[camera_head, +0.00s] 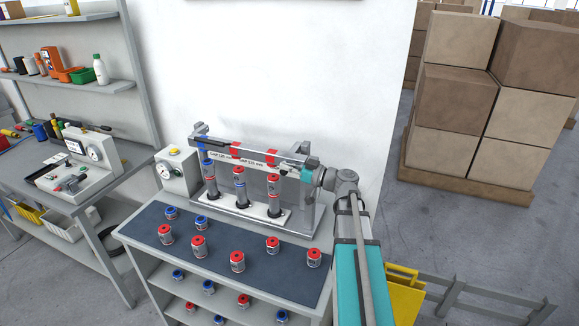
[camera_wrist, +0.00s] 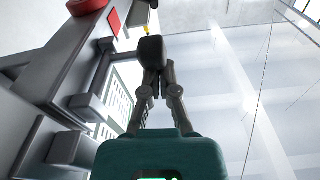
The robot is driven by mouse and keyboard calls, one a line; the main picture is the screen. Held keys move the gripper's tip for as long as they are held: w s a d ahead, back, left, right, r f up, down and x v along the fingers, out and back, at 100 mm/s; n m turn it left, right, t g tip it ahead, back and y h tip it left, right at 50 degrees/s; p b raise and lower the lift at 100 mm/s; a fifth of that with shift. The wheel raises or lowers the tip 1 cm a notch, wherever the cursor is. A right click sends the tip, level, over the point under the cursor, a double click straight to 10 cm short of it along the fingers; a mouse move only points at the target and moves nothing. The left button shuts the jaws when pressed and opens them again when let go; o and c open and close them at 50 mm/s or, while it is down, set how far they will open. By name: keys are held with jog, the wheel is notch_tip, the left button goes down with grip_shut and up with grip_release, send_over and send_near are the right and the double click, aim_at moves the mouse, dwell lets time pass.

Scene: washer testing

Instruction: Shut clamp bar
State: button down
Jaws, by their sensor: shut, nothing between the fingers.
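The clamp bar (camera_head: 228,146) is a long dark grey bar with red blocks, running across the top of the test fixture (camera_head: 308,212). It lies roughly level above a row of three upright cylinders (camera_head: 240,186) with red or blue tops. I cannot tell whether it is fully down. My gripper (camera_head: 285,169) is at the bar's right end, with its fingers together and empty. In the wrist view my gripper (camera_wrist: 152,50) is closed, with the grey bar (camera_wrist: 62,50) and a red block (camera_wrist: 86,6) close on its left. Contact with the bar is unclear.
A white gauge box (camera_head: 175,170) stands left of the fixture. Several loose red and blue-topped parts lie on the dark bench mat (camera_head: 272,277) in front. A side bench (camera_head: 62,196) is at left, stacked boxes (camera_head: 462,95) at back right, and a yellow item (camera_head: 402,292) at lower right.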

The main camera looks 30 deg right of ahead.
jog(key=shift+d, duration=0.1)
jog(key=shift+r, duration=0.15)
jog(key=r+p, duration=0.4)
jog(key=shift+w+a, duration=0.3)
jog(key=shift+a, duration=0.1)
jog(key=v, duration=1)
jog(key=shift+f+b, duration=0.2)
jog(key=shift+b, duration=0.25)
